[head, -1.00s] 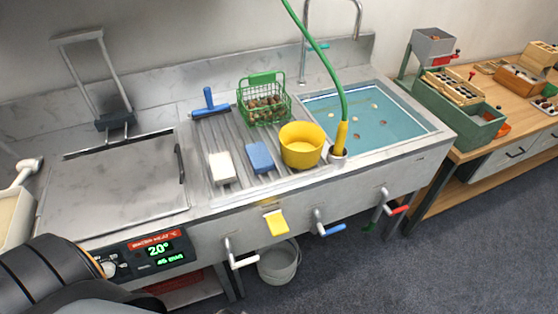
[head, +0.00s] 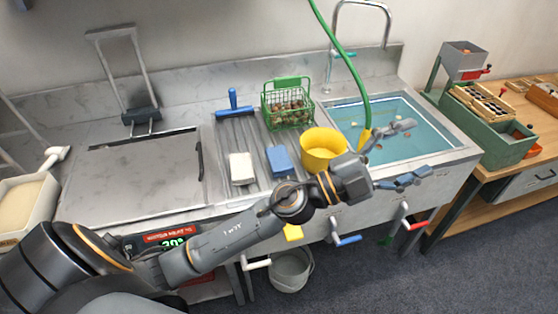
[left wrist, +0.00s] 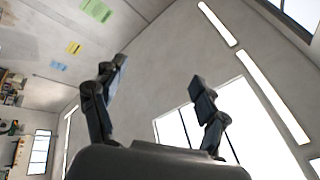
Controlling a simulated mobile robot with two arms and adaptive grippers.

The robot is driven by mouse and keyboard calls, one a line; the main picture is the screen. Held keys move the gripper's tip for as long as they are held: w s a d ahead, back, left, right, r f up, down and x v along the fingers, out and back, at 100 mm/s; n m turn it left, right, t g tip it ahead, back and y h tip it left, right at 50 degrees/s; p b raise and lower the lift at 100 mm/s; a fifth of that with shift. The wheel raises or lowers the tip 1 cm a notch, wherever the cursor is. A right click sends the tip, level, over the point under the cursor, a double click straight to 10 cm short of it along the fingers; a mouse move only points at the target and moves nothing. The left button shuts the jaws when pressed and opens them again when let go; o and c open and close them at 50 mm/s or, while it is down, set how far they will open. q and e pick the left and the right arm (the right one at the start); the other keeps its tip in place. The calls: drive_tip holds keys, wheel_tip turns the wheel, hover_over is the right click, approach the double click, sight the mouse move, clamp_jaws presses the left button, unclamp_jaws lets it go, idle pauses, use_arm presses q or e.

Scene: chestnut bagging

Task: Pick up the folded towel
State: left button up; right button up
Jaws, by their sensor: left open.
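A white folded block (head: 241,168), likely the folded towel, lies flat on the ribbed drainboard. A blue block (head: 280,160) lies just right of it, and I cannot tell for sure which of the two is cloth. My left arm reaches across the front of the counter. My left gripper (head: 415,148) is open and empty, in front of the water basin and well right of both blocks. Its spread fingers (left wrist: 158,75) in the left wrist view have only ceiling and wall behind them. My right gripper is not in view.
A yellow pot (head: 321,143) stands right of the blue block. Behind are a green basket of chestnuts (head: 288,103) and a blue-handled tool (head: 234,104). A green hose (head: 350,65) hangs by the basin (head: 443,142). The steel lid (head: 130,175) at left is clear.

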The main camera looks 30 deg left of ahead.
use_arm(q)
drive_tip(key=s+d+f+m+g+h, duration=0.2)
drive_tip(key=d+f+m+g, duration=0.25)
drive_tip(key=m+g, duration=0.4)
drive_tip(key=n+g+y, duration=0.4)
drive_tip(key=g+y, duration=0.1)
drive_tip(key=y, duration=1.7)
approach(281, 161)
drive_tip(key=p+x, duration=0.2)
drive_tip(key=shift+s+a+f+m, duration=0.1)
drive_tip(key=shift+a+f+m, duration=0.1)
drive_tip(key=shift+a+m, duration=0.05)
drive_tip(key=p+x, duration=0.1)
drive_tip(key=x, duration=0.5)
drive_tip(key=shift+f, duration=0.35)
drive_tip(key=shift+d, duration=0.1)
